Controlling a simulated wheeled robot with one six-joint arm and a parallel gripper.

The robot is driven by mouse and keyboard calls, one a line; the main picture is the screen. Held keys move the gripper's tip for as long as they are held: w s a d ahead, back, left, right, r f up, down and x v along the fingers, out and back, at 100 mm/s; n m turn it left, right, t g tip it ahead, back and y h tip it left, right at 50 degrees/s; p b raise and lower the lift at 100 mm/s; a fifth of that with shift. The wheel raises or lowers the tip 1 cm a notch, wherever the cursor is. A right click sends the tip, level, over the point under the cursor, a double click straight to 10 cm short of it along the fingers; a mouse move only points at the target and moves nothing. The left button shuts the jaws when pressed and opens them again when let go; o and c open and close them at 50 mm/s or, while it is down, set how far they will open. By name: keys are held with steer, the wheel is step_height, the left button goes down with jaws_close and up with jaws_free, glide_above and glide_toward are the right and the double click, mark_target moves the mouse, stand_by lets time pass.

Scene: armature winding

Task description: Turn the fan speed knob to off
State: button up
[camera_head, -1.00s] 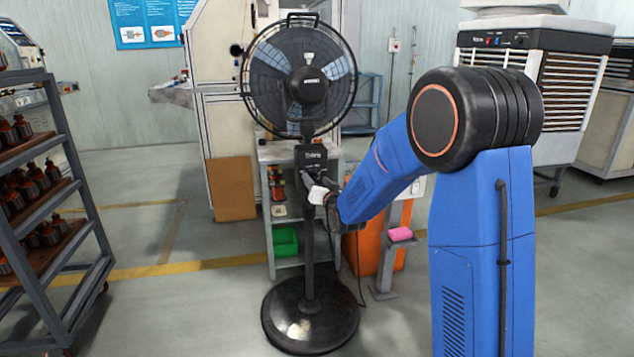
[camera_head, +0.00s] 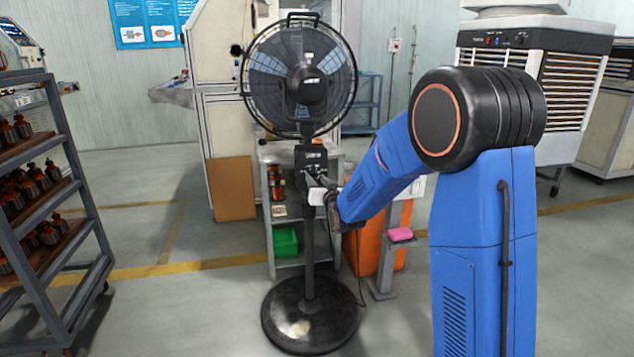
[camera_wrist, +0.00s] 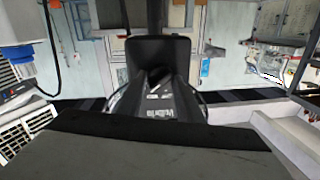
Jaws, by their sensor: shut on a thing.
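A black pedestal fan (camera_head: 304,85) stands upright, with its control box (camera_head: 311,157) on the pole below the fan head. My gripper (camera_head: 316,181) is at the front of this box, at its lower part, and is shut on the fan speed knob. The knob itself is hidden by the gripper in the head view. I cannot read the knob's setting.
A shelf with a green bin (camera_head: 285,242) stands behind the pole. An orange panel (camera_head: 366,250) and a stand with a pink item (camera_head: 400,234) are to the right. A rack of parts (camera_head: 62,215) is at the left. The floor around the fan's round base is clear.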

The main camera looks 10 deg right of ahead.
steer(key=n, duration=0.6)
steer(key=shift+a+r+n+g+h, duration=0.15)
steer(key=shift+n+g+h, duration=0.15)
steer(key=shift+n, duration=0.1)
steer(key=n+h, duration=0.1)
steer(key=n, duration=0.5)
steer(key=shift+a, duration=0.1)
steer(key=n, duration=0.4)
steer(key=shift+a, duration=0.1)
steer(key=shift+f+n+h, duration=0.2)
steer(key=shift+n+h, duration=0.3)
steer(key=shift+n, duration=1.3)
steer(key=o, duration=1.1)
steer(key=shift+c, duration=0.2)
steer(key=shift+s, duration=0.1)
